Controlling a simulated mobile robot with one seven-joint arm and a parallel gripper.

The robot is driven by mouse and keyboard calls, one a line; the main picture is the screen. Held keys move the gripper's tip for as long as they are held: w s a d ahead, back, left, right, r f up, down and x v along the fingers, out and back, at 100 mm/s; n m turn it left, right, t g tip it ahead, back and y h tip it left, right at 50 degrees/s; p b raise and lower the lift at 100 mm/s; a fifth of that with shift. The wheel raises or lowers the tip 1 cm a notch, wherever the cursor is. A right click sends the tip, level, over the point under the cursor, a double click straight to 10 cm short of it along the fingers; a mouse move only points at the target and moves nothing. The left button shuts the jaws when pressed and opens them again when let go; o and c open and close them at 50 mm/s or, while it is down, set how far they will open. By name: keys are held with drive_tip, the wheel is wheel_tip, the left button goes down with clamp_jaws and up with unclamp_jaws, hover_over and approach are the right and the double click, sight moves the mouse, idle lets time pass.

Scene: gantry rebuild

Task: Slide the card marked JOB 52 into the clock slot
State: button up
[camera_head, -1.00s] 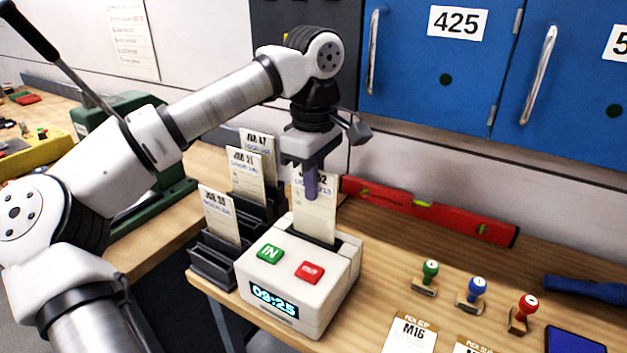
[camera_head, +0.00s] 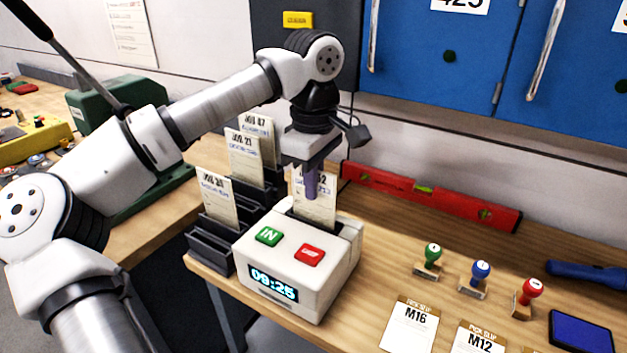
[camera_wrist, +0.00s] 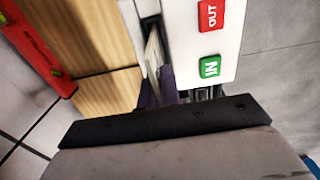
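The white time clock (camera_head: 318,276) stands at the bench's front left edge, with a green IN button, a red OUT button and a display reading 09:25. A cream card (camera_head: 325,212) stands upright with its lower end in the slot at the clock's back; the fingers cover part of its mark, leaving a final 2 visible. My gripper (camera_head: 311,190) points down from above, its purple fingers shut on the card's upper part. In the wrist view the card (camera_wrist: 153,52) shows nearly edge-on between the fingers (camera_wrist: 157,88), beside the clock's white top (camera_wrist: 190,62).
A dark rack (camera_head: 209,248) with several cards stands close left of the clock. A red level (camera_head: 430,192) lies behind. Green, blue and red stamps (camera_head: 480,275), pick slips (camera_head: 411,325) and a blue ink pad (camera_head: 580,333) lie right. Blue lockers (camera_head: 465,60) stand behind.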

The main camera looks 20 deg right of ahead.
drive_tip(key=o, duration=0.5)
drive_tip(key=shift+r, duration=0.15)
wheel_tip(320, 180, up, 14)
drive_tip(key=shift+f, duration=0.2)
drive_tip(key=shift+f, duration=0.1)
idle(0.5)
